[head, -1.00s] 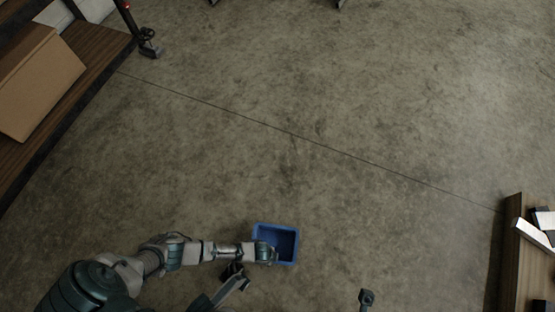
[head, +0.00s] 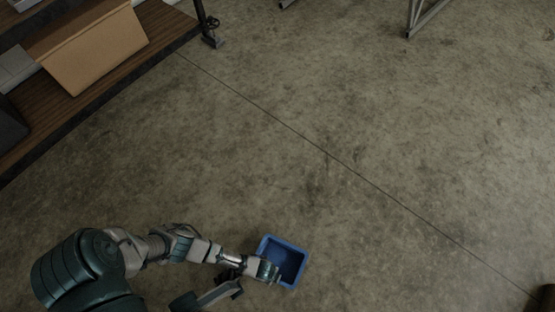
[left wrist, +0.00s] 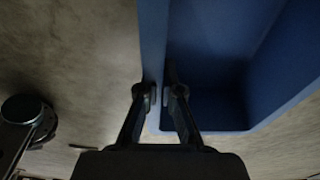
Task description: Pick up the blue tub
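The blue tub (head: 284,261) is an open rectangular box, seen from above at the lower middle of the head view. My left gripper (head: 267,272) is at its near left side. In the left wrist view the two fingertips (left wrist: 164,94) sit on either side of the wall of the tub (left wrist: 205,108), one inside and one outside, closed on it. Whether the tub's base touches the floor cannot be told. My right gripper is not in view.
A wooden shelf (head: 165,27) with a cardboard box (head: 95,48) stands at the upper left. Metal legs (head: 425,18) show at the top. A dark object edge (head: 546,298) shows at the lower right. The concrete floor between is clear.

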